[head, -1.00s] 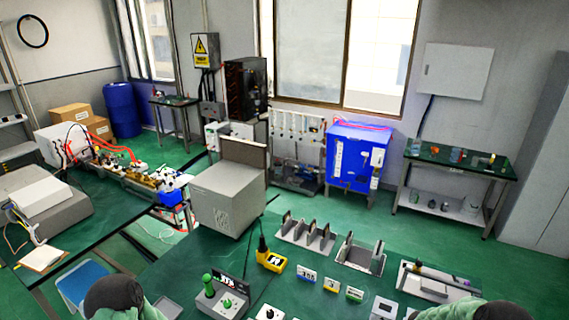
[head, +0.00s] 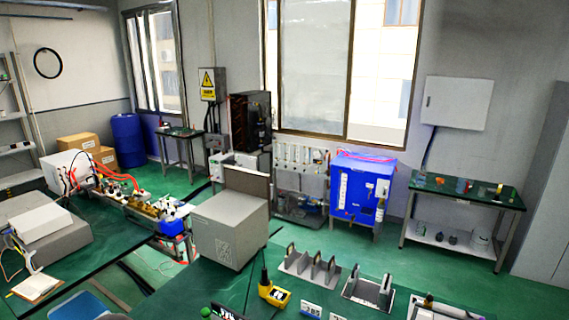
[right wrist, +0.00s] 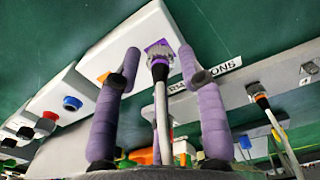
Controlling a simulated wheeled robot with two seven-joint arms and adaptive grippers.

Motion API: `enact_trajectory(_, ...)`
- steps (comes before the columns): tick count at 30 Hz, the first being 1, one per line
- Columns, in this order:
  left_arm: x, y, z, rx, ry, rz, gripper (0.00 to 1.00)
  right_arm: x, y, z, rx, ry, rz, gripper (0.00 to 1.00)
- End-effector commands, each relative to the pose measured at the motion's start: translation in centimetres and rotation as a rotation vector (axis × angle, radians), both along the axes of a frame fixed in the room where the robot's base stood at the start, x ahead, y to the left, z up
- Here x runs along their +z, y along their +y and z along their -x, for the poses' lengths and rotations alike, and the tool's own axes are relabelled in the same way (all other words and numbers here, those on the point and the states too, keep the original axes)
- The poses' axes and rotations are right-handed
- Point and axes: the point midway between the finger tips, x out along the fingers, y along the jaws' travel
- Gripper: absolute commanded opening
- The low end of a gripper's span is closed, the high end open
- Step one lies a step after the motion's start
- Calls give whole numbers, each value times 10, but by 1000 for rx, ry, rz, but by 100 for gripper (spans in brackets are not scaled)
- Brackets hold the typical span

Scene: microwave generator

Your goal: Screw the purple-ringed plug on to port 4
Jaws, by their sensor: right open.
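In the right wrist view my right gripper (right wrist: 159,57) is open, with one finger on each side of the purple-ringed plug (right wrist: 160,66) and a gap on both sides. The plug has a metal nut, a purple ring and a pale cable running down between the fingers. Its metal end meets a purple square (right wrist: 156,46) on a white box (right wrist: 108,60). I cannot tell whether it is screwed on, and no port number is readable. My left gripper is not in view, and the head view shows neither gripper.
An orange-ringed plug (right wrist: 261,97) with its own cable sits on a grey panel (right wrist: 240,84) to the right. A blue-ringed part (right wrist: 72,103) and a red one (right wrist: 50,116) are on the left. A yellow handheld meter (head: 274,294) stands on the green table.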

Motion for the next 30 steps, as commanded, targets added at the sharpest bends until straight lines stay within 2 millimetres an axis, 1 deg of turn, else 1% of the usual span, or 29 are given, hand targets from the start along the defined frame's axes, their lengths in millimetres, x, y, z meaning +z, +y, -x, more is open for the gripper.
enact_trajectory(17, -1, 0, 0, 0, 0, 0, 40, 0, 0, 0, 0, 0, 0, 40)
enact_trajectory(18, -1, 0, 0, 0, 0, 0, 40, 0, 0, 0, 0, 0, 0, 35)
enact_trajectory(20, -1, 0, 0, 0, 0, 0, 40, 0, 0, 0, 0, 0, 0, 18)
enact_trajectory(21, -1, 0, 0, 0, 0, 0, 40, 0, 0, 0, 0, 0, 0, 6)
enact_trajectory(22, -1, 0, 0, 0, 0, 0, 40, 0, 0, 0, 0, 0, 0, 0)
enact_trajectory(30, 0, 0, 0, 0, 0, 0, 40, 0, 0, 0, 0, 0, 0, 0)
